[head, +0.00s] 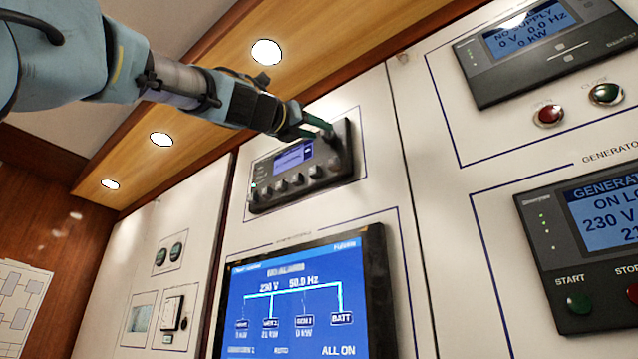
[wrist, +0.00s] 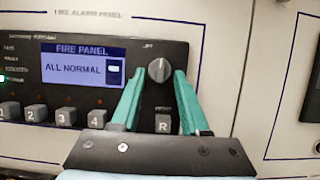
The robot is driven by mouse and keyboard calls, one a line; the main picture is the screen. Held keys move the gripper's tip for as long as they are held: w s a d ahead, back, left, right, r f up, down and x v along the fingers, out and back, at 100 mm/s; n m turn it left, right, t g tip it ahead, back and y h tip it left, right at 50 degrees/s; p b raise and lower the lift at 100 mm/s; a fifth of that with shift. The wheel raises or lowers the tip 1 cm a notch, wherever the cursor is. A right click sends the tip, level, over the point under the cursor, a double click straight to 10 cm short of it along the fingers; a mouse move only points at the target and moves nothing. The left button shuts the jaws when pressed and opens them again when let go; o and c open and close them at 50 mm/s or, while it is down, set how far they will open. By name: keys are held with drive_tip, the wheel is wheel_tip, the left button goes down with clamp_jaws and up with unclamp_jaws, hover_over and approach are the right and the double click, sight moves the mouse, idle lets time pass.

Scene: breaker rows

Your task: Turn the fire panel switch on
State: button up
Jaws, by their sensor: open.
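The fire panel (head: 270,196) is a dark unit on the white wall in the head view, tilted in the picture. In the wrist view the fire panel (wrist: 22,62) has a lit screen (wrist: 82,71) reading "FIRE PANEL" and "ALL NORMAL". A round grey rotary switch (wrist: 159,69) sits right of the screen, its pale mark pointing about upward; the small label above it is too blurred to read. My gripper (wrist: 159,76) is open and empty, its green fingers on either side of the switch; contact cannot be told. In the head view my gripper (head: 318,127) hides the switch.
Grey numbered buttons (wrist: 63,116) line the panel's lower edge, and an "R" button (wrist: 163,122) lies between my fingers, below the switch. A large blue display (head: 300,300) is below the panel. Generator panels (head: 545,50) with red and green buttons are at right.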

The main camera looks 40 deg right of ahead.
drive_tip(key=shift+x, duration=0.75)
drive_tip(key=shift+f, duration=0.1)
drive_tip(key=shift+c, duration=0.3)
clamp_jaws()
